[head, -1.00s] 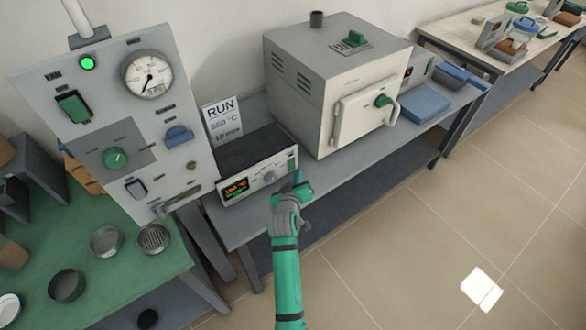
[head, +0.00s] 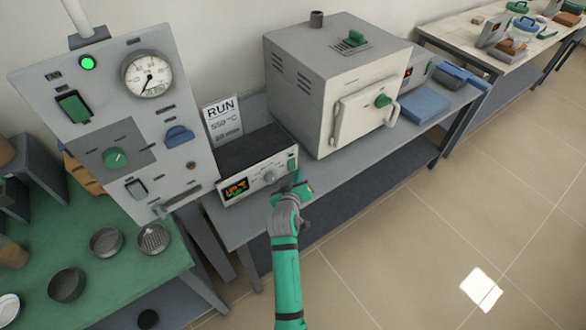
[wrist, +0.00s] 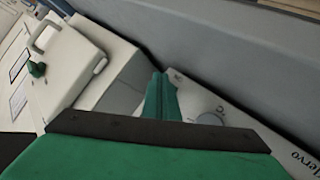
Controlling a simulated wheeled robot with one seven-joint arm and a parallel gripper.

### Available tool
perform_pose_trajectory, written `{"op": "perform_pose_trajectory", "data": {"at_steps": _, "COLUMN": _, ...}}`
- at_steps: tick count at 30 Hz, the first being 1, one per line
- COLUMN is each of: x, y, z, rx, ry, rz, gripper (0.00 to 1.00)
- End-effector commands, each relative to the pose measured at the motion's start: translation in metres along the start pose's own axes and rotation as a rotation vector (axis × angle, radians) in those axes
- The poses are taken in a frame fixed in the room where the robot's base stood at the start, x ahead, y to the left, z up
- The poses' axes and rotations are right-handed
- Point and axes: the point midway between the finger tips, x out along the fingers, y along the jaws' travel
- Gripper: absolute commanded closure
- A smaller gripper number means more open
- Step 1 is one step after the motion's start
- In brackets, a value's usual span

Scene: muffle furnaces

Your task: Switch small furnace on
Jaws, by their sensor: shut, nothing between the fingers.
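My gripper (head: 303,186) is shut and empty, just in front of the panel's right end, below the switch. In the wrist view its fingers (wrist: 161,98) overlap the panel; the switch is hidden there. Contact cannot be told.
A sign reading RUN, 550 °C (head: 222,118) stands behind the controller. A grey panel with a gauge (head: 147,73) and a lit green lamp rises at left. A green table (head: 120,285) holds metal dishes. A blue block (head: 425,105) lies right of the furnace.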

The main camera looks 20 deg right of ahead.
Motion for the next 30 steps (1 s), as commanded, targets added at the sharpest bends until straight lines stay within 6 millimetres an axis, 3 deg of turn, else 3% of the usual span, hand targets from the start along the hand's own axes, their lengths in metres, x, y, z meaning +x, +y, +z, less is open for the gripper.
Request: {"op": "perform_pose_trajectory", "data": {"at_steps": 30, "x": 0.0075, "y": -0.0056, "z": -0.0059, "rx": 0.0, "ry": 0.0, "rz": 0.0, "gripper": 1.0}}
